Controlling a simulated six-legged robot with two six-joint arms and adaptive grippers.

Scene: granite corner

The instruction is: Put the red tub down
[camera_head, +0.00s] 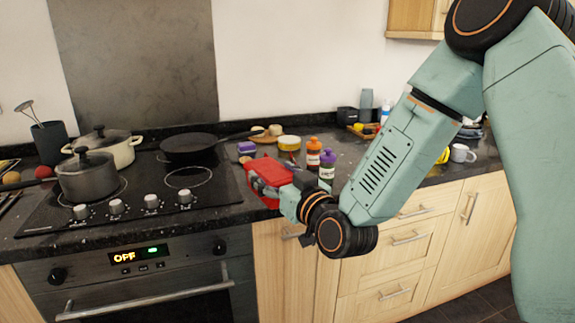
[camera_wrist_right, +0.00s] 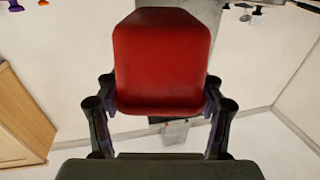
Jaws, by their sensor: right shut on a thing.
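The red tub (camera_head: 268,171) is at the front edge of the counter, to the right of the hob, in the head view. My right gripper (camera_head: 272,190) is shut on it. In the right wrist view the red tub (camera_wrist_right: 162,62) fills the middle, between the two fingers of my right gripper (camera_wrist_right: 160,108). I cannot tell whether the tub touches the counter (camera_head: 222,214) or is held just above it. My left gripper is not in view.
The hob (camera_head: 140,200) with pots and a black pan (camera_head: 189,147) is on the left. A white mug (camera_head: 461,153) is further right.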

